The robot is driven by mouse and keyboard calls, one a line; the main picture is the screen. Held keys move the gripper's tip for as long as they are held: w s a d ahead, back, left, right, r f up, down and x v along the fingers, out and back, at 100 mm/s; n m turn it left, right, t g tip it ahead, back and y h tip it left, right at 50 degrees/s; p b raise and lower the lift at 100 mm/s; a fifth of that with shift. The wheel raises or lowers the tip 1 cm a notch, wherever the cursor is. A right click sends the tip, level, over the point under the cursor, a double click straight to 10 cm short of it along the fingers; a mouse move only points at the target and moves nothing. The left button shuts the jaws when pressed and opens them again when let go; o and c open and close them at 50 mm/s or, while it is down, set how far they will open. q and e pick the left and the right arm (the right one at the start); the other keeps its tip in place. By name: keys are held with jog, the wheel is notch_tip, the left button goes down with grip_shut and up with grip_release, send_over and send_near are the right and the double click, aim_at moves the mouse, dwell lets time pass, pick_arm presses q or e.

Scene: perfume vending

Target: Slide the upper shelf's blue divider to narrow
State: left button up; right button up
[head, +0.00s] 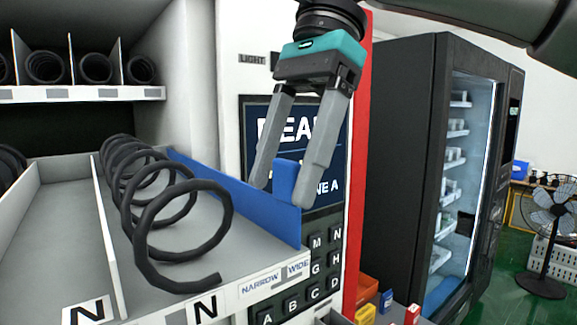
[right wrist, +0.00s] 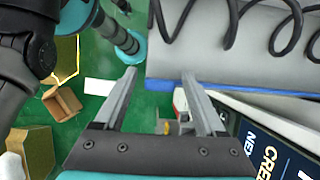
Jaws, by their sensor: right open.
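The blue divider (head: 235,197) stands upright along the right side of a pulled-out grey shelf (head: 70,225). Its front end is by the WIDE side of the NARROW/WIDE label (head: 274,281). A raised blue tab (head: 285,178) sticks up near that end. My right gripper (head: 281,196) is open, pointing down, with its fingers on either side of the tab; contact cannot be told. In the right wrist view, the open right gripper (right wrist: 160,76) is beside the divider's blue edge (right wrist: 245,89). My left gripper is not in view.
A large black coil (head: 185,225) lies left of the divider. The machine's screen (head: 255,125) and keypad (head: 318,265) are close behind the gripper. Another shelf with coils (head: 75,94) is at upper left. A black vending machine (head: 405,150) stands at right.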

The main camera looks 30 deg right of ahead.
grip_shut()
dwell(0.5)
dwell(0.8)
